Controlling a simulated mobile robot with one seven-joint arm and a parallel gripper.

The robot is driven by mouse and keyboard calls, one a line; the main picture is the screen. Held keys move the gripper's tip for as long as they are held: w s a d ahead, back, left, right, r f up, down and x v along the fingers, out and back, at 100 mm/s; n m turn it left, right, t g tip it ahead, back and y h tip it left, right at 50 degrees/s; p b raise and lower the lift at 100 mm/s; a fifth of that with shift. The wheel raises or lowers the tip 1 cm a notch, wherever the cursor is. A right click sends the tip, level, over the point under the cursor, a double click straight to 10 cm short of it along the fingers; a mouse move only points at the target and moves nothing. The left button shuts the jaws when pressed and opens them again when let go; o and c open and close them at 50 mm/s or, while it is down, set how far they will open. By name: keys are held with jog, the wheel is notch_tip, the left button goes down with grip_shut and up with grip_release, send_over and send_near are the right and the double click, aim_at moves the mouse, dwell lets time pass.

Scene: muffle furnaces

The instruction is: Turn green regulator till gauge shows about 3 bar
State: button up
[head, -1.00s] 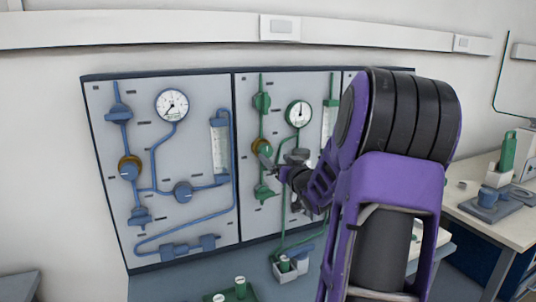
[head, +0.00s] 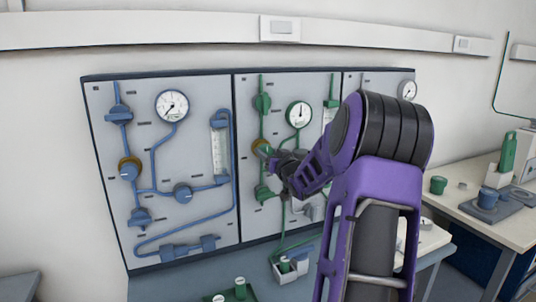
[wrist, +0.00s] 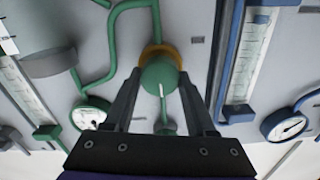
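The green regulator (wrist: 160,76) is a round green knob with a white mark and a yellow collar, on the middle grey panel. In the head view, my gripper (head: 269,156) partly covers it, and its yellow collar (head: 258,145) shows. In the wrist view, my gripper (wrist: 160,84) is open, with one finger on each side of the knob. I cannot tell whether the fingertips touch it. The green line's gauge (head: 299,114) has a white dial, and its needle points roughly straight up. Its numbers are too small to read. It also shows in the wrist view (wrist: 88,117).
The left panel (head: 165,110) carries blue pipes, valves and a gauge (head: 172,105). Green valves (head: 262,103) sit on the same pipe above and below the regulator. A flow tube (head: 328,120) stands right of the green gauge. A bench with green and blue containers is at the right.

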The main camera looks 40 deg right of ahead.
jog(key=c, duration=0.7)
jog(key=shift+o, duration=0.2)
jog(key=shift+f+b, duration=0.1)
jog(key=shift+b, duration=0.2)
jog(key=o, duration=1.4)
jog(key=v, duration=1.7)
jog(key=shift+s+p, duration=0.25)
jog(key=shift+p, duration=0.05)
